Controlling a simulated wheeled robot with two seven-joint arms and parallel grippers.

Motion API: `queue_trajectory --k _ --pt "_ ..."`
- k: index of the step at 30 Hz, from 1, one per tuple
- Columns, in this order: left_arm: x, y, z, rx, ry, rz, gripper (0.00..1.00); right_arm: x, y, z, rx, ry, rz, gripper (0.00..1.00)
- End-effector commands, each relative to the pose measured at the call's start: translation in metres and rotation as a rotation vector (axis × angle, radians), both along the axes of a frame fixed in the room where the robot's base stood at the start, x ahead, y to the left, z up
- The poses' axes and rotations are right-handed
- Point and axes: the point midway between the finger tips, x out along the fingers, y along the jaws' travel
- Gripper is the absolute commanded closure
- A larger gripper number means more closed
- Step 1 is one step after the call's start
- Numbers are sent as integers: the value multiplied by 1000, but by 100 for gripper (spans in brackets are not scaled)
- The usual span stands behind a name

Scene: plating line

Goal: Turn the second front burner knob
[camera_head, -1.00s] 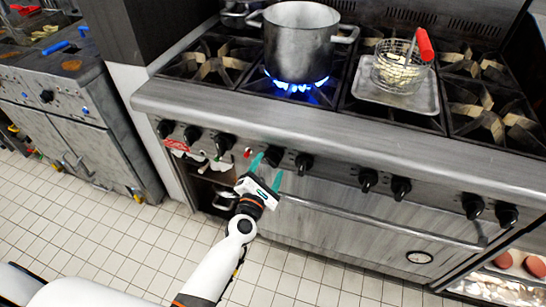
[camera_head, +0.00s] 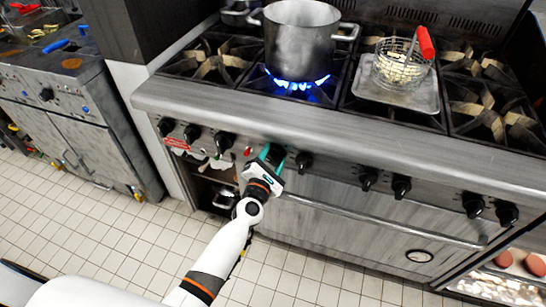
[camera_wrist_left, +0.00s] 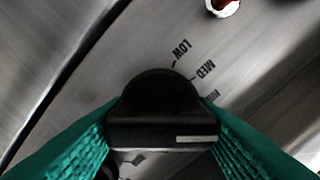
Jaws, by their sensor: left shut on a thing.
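My left gripper (camera_head: 268,156) is at the front panel of the stove, shut on a black burner knob, with a teal finger on each side. In the head view the gripper mostly hides this knob. In the left wrist view the black knob (camera_wrist_left: 160,110) sits between the gripper's teal fingers (camera_wrist_left: 160,142). A white line marks the right part of its grip bar. The panel around it reads LOW and MED, with a third label partly hidden. My right gripper is not in view.
Other black knobs line the panel, with one close on the right (camera_head: 304,162) and one on the left (camera_head: 224,142). A steel pot (camera_head: 300,38) stands over a lit blue flame (camera_head: 297,82). A tray (camera_head: 395,98) holds a wire basket (camera_head: 400,66). An oven handle (camera_head: 380,222) runs below.

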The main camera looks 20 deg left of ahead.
Motion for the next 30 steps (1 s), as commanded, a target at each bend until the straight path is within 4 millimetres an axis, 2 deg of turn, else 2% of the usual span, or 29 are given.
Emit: queue_trajectory --k 11,30 --pt "0 -1 0 119 -3 -1 74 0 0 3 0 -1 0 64" --pt "0 -2 -2 627 -20 -2 74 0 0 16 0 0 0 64"
